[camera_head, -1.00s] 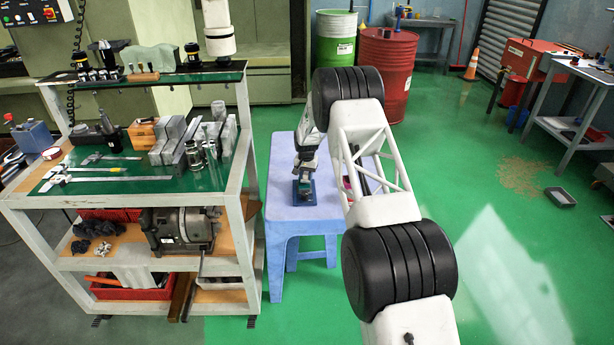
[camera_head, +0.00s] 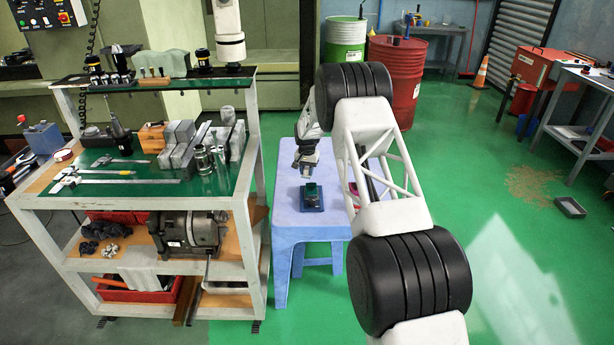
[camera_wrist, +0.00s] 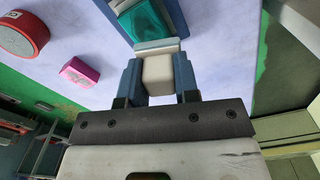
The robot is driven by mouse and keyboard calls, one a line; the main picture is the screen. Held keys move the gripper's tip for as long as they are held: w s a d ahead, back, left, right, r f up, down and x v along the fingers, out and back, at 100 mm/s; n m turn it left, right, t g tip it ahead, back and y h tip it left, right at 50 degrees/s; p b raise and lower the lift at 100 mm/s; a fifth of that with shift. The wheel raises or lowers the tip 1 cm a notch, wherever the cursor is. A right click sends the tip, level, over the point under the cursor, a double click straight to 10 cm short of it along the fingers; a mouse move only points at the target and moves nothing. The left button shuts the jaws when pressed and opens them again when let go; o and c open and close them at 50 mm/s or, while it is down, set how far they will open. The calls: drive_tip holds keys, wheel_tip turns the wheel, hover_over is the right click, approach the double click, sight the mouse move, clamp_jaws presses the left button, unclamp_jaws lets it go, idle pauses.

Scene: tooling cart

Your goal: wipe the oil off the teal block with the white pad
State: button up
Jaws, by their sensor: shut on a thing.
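The teal block (camera_wrist: 146,22) sits in a dark blue fixture on the stool top. It also shows small in the head view (camera_head: 311,189). My gripper (camera_head: 306,174) is above the block and apart from it in the head view. In the wrist view my gripper (camera_wrist: 158,78) is shut on the white pad (camera_wrist: 157,70), which sits between the two blue fingers. The block lies just beyond the fingertips there, partly cut off by the frame's top edge. I cannot make out oil on the block, and the pad's wiping face is hidden.
The pale blue stool (camera_head: 294,222) holds the fixture. A red round container (camera_wrist: 22,36) and a pink block (camera_wrist: 79,72) lie on its top, left in the wrist view. The tooling cart (camera_head: 252,190) stands close on the left.

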drive_tip(key=shift+r, duration=1)
drive_tip(key=s+d+f, duration=0.2)
drive_tip(key=s+d, duration=0.2)
drive_tip(key=s, duration=0.4)
drive_tip(key=s+d+f, duration=0.3)
drive_tip(key=s+d, duration=0.2)
drive_tip(key=s, duration=0.4)
drive_tip(key=s+d+f+m, duration=0.1)
drive_tip(key=s+d, duration=0.3)
drive_tip(key=s, duration=0.5)
drive_tip(key=shift+s+d+f, duration=0.2)
drive_tip(key=shift+d+f, duration=0.05)
drive_tip(key=shift+f, duration=0.6)
drive_tip(key=w, duration=0.5)
drive_tip(key=w+f, duration=0.1)
drive_tip(key=w, duration=0.9)
drive_tip(key=shift+w+a+f, duration=0.1)
drive_tip(key=shift+a+f, duration=0.1)
drive_tip(key=shift+a, duration=0.05)
drive_tip(key=shift+w, duration=0.1)
